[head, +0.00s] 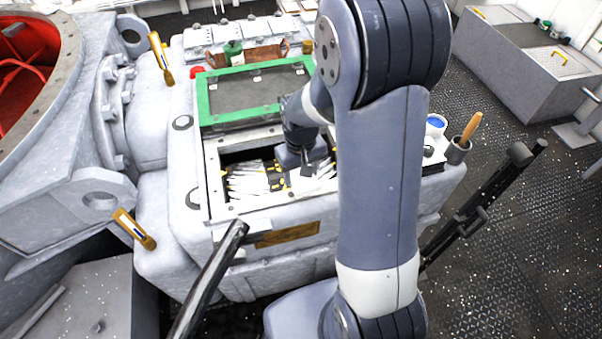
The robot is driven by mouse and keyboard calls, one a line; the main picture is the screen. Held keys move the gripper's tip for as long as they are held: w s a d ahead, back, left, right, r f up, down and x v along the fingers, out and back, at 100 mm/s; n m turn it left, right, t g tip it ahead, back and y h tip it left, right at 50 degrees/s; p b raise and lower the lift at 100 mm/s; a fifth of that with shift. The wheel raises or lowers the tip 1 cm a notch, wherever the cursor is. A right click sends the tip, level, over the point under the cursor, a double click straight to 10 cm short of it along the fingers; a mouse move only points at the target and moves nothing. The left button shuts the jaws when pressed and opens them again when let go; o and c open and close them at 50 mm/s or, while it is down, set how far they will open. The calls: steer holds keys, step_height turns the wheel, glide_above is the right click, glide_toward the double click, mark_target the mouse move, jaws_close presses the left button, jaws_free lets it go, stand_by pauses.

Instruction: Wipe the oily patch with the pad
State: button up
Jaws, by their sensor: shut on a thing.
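My gripper (302,164) reaches down into the open rectangular bay in the top of the grey machine housing (185,205). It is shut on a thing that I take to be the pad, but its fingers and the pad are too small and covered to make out. White finned parts (255,182) with yellow and black bits lie in the bay around the gripper. Whether the gripper's load touches them cannot be told. I cannot make out the oily patch for certain. My arm hides the right part of the bay.
A green-framed dark panel (203,103) lies behind the bay. A cup with an orange handle (458,147) and a blue-topped container (436,124) are at right. Brass handles (134,230) rise at left.

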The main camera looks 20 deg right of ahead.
steer(key=shift+r+p, duration=0.75)
steer(key=shift+r, duration=0.55)
steer(key=shift+f, duration=0.1)
